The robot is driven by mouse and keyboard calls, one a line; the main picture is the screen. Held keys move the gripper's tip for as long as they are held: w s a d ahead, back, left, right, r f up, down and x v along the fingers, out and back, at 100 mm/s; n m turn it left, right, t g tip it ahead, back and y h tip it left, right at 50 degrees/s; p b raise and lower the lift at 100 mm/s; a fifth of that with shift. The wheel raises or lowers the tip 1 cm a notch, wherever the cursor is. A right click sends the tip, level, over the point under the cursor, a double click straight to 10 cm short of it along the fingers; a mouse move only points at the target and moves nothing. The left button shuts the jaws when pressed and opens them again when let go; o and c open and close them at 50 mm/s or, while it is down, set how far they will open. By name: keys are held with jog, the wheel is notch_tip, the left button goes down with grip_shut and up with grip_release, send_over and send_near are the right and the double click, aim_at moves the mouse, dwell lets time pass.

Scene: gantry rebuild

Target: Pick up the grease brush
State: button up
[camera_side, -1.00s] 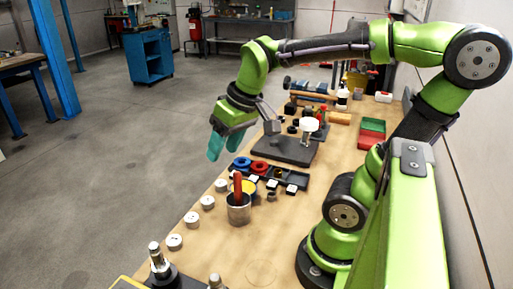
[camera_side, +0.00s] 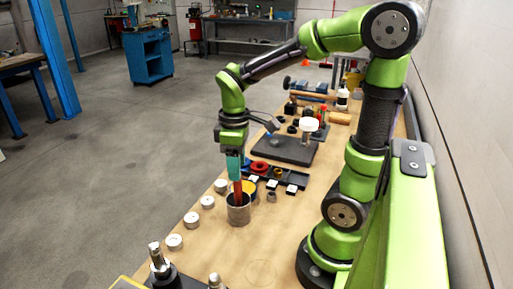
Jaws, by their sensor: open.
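The grease brush (camera_side: 238,194) stands with its red handle up in a metal cup (camera_side: 239,214) on the wooden bench. My gripper (camera_side: 235,168) points straight down just above the cup, with its teal fingers at the upper part of the handle. The fingers are open, and they hide the top of the handle. I cannot tell from this view whether they touch it. The lower part of the brush is hidden inside the cup.
Several white-topped round pieces (camera_side: 207,202) line the left bench edge. A dark tray (camera_side: 282,177) with rings and small parts lies behind the cup. A dark plate (camera_side: 284,150) stands further back. Bare bench (camera_side: 285,225) lies right of the cup.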

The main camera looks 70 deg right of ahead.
aim_at(238, 195)
jog(key=f, duration=0.6)
jog(key=shift+w+d+f, duration=0.15)
jog(key=shift+d+f, duration=0.1)
jog(key=shift+f, duration=0.05)
grip_shut()
